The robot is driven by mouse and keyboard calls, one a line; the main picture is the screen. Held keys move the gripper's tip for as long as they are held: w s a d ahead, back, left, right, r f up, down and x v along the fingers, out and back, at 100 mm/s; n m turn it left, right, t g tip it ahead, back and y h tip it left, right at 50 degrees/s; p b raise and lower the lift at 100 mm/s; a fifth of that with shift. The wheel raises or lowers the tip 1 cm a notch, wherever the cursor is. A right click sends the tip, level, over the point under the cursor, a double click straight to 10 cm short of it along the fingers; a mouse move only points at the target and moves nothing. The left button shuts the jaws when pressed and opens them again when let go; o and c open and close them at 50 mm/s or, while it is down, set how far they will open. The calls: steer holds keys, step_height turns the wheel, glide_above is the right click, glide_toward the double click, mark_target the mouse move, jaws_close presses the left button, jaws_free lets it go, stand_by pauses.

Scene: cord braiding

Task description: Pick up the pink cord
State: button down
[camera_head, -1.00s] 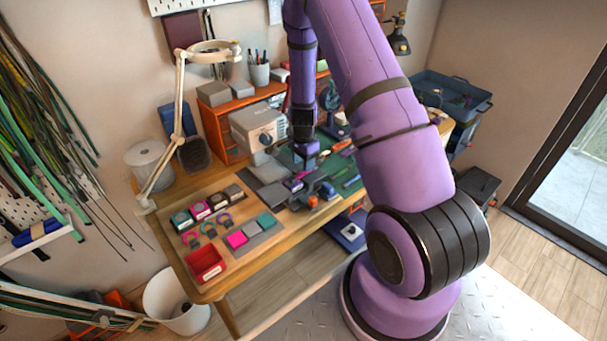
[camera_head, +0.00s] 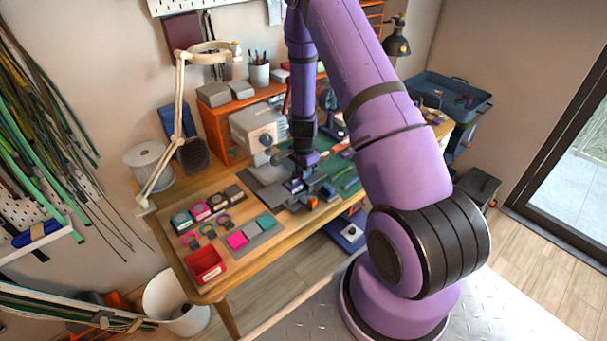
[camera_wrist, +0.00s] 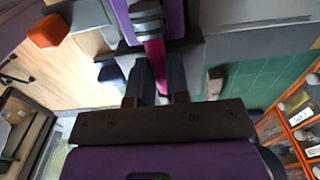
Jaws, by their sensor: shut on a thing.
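The pink cord (camera_wrist: 154,58) shows in the wrist view as a short pink strip between the two dark fingers. My gripper (camera_wrist: 158,88) is shut on it. The cord's upper part passes by a grey and purple piece, and its far end is hidden. In the head view my gripper (camera_head: 299,186) is low over the middle of the workbench, among small grey and blue fixture parts. The cord cannot be made out there.
An orange knob (camera_wrist: 47,32) and a dark blue piece (camera_wrist: 112,75) are close to the gripper. A grey machine (camera_head: 255,130) stands behind. A lamp (camera_head: 178,110) rises at the left.

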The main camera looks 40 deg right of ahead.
steer(key=shift+r, duration=0.1)
steer(key=shift+r, duration=0.55)
step_height(320, 180, up, 2)
steer(key=shift+r, duration=0.1)
steer(key=s+a+r, duration=0.1)
steer(key=s+a, duration=0.2)
steer(key=s, duration=0.4)
steer(key=s+a+r, duration=0.1)
steer(key=s+a, duration=0.1)
steer(key=s, duration=0.6)
steer(key=shift+w+a+f, duration=0.1)
steer(key=shift+w+a, duration=0.7)
steer(key=shift+w, duration=1.45)
steer(key=shift+w+a+f, duration=0.1)
steer(key=shift+w+a, duration=0.7)
steer(key=shift+w, duration=1.4)
steer(key=shift+w+a+f, duration=0.1)
steer(key=shift+w+a, duration=0.7)
steer(key=shift+w, duration=1.45)
steer(key=shift+w+d, duration=0.2)
steer(key=shift+w, duration=0.45)
